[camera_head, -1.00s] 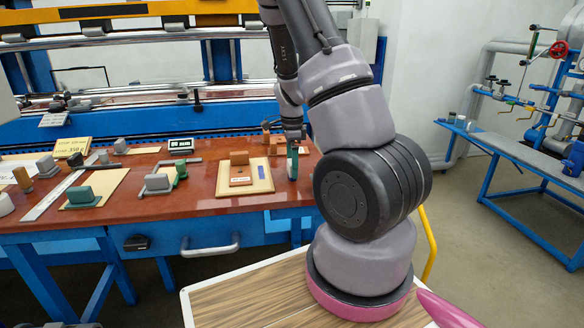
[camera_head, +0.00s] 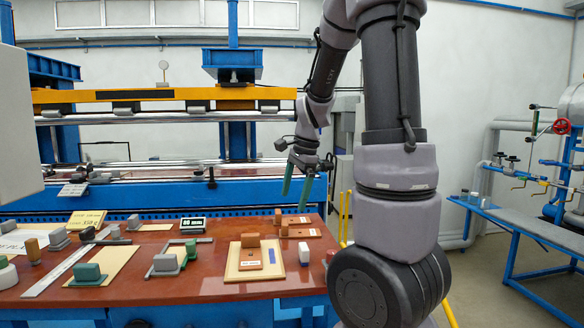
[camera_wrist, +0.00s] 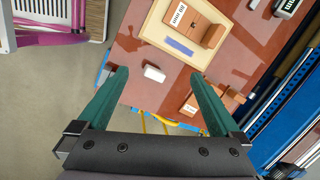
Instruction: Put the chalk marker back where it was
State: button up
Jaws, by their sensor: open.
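A small block-like piece, which I take to be the chalk marker, is on the red-brown bench, right of the beige board.
The beige board (camera_head: 232,270) carries a brown block and a blue strip, close beside the marker. Terracotta plates (camera_head: 302,233) with brown blocks lie behind. A small display (camera_head: 192,225), a green block (camera_head: 88,273) and grey blocks stand further left. Bare bench surface (camera_head: 205,287) shows in front.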

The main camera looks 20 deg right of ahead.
jog(key=s+a+r+n+t, duration=0.2)
jog(key=s+a+r+n, duration=0.2)
jog(key=s+r+n, duration=0.2)
jog(key=s+a+r+n+t, duration=0.3)
jog(key=s+r+n, duration=0.3)
jog(key=s, duration=0.3)
jog(key=shift+s+a+r, duration=0.4)
jog(key=shift+a+r, duration=0.15)
jog(key=shift+a, duration=0.15)
